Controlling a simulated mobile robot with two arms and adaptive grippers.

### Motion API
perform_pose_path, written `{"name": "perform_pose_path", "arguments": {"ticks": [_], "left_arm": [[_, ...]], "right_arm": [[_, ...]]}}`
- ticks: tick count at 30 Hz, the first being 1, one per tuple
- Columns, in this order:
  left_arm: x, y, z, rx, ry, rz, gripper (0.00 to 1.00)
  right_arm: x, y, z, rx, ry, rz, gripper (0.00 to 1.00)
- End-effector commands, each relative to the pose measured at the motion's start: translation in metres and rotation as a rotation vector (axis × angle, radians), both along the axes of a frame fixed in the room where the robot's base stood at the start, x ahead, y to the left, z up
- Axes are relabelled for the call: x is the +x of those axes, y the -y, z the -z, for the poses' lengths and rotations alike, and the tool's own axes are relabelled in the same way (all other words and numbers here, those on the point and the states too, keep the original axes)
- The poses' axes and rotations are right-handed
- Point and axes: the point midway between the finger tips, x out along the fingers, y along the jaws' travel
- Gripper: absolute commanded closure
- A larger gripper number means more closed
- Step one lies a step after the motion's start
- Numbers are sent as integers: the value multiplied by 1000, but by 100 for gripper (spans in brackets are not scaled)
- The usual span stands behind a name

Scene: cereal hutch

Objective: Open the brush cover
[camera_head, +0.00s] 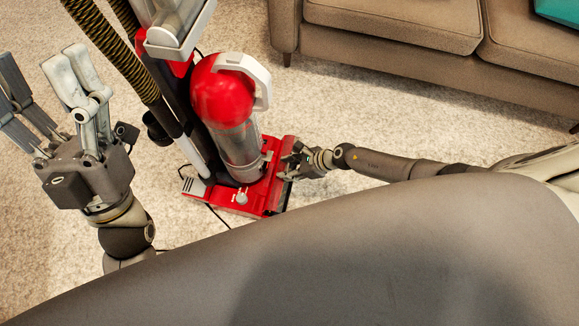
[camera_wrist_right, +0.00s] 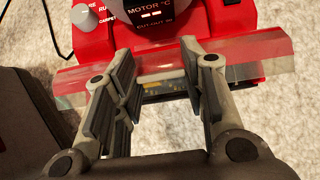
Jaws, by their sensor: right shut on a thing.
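The red vacuum cleaner (camera_head: 222,95) stands upright on the carpet, its floor head (camera_head: 235,197) at the base. In the right wrist view, the brush cover (camera_wrist_right: 245,71) is a see-through reddish strip along the head's front edge. My right gripper (camera_head: 288,161) is at the right end of the floor head. In its wrist view, the fingers (camera_wrist_right: 160,88) are either side of a pale bar (camera_wrist_right: 163,75) on the cover, shut on it. Fingers partly hide the cover, and its exact angle is unclear. My left gripper (camera_head: 45,85) is open and empty, left of the vacuum.
A striped hose (camera_head: 124,45) and dark tubes rise along the vacuum's left side. A thin black cord (camera_head: 215,217) lies by the floor head. A brown sofa (camera_head: 400,45) stands behind at the right. Bare carpet (camera_head: 340,100) lies between sofa and vacuum.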

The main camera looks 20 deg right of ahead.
Motion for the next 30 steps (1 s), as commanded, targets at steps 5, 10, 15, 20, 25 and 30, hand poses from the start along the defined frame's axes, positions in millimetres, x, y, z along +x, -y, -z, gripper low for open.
{"name": "perform_pose_path", "arguments": {"ticks": [5, 10, 15, 20, 25, 30], "left_arm": [[0, 0, -1, 0, 1, 0, 40], [0, 0, -1, 0, 1, 0, 40], [0, 0, -1, -1, 1, 1, 40], [0, 0, -1, -1, 1, 1, 40], [0, 0, -1, -1, 1, 1, 40], [0, 0, 0, 0, 0, 1, 40]], "right_arm": [[6, -5, -6, 11, 10, 2, 100], [6, -4, -6, 11, 10, 2, 100], [6, -4, -6, 11, 11, 3, 100], [5, -4, -6, 10, 10, 3, 100], [6, -4, -6, 10, 10, 3, 59], [4, -2, -4, 6, 7, 2, 39]]}}
